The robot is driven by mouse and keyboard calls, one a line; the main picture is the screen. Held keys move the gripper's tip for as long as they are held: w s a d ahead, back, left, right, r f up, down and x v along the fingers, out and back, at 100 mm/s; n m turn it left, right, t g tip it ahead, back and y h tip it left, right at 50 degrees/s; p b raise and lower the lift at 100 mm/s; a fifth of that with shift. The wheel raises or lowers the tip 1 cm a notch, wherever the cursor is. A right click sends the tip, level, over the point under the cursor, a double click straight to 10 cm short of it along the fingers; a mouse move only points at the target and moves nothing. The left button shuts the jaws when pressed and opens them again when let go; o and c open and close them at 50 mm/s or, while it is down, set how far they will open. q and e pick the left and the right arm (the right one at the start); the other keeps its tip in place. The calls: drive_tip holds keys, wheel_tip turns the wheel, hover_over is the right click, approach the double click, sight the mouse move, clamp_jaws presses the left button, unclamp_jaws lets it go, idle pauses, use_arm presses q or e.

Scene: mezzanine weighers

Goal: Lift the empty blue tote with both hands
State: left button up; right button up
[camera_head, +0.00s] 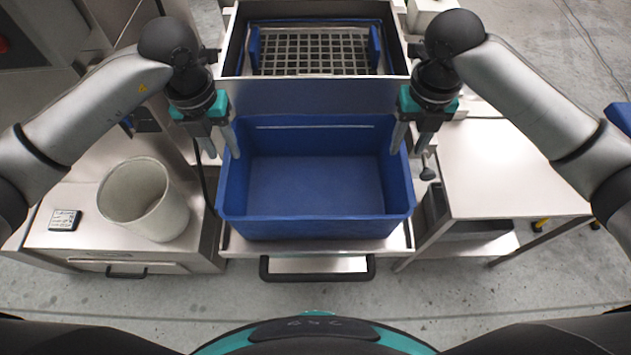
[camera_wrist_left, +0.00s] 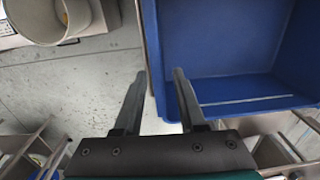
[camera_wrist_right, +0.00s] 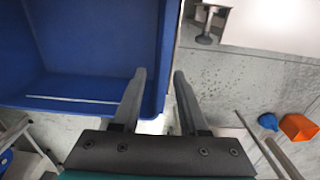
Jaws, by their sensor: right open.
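The empty blue tote (camera_head: 315,228) sits on a metal platform, its inside bare. It also shows in the left wrist view (camera_wrist_left: 225,95) and in the right wrist view (camera_wrist_right: 90,104). My left gripper (camera_head: 221,152) is open and points down at the tote's left rim. In the left wrist view, the wall's edge lies between the two fingers (camera_wrist_left: 155,75). My right gripper (camera_head: 409,149) is open at the right rim, one finger on each side of the wall. The right wrist view shows that wall between the fingers (camera_wrist_right: 160,75). I cannot tell whether any finger touches the tote.
A metal bin with a grid (camera_head: 315,52) stands just behind the tote. A pale bucket (camera_head: 145,200) and a small card-like item (camera_head: 65,220) are on the left cabinet. A metal table (camera_head: 510,170) stands at right. A black handle (camera_head: 317,275) juts out below the tote.

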sight(236, 174)
use_arm(q)
drive_tip(key=f, duration=0.9)
drive_tip(key=shift+d+f, duration=0.25)
drive_tip(key=shift+f, duration=0.1)
use_arm(e)
wheel_tip(236, 174, down, 10)
drive_tip(key=shift+r, duration=0.15)
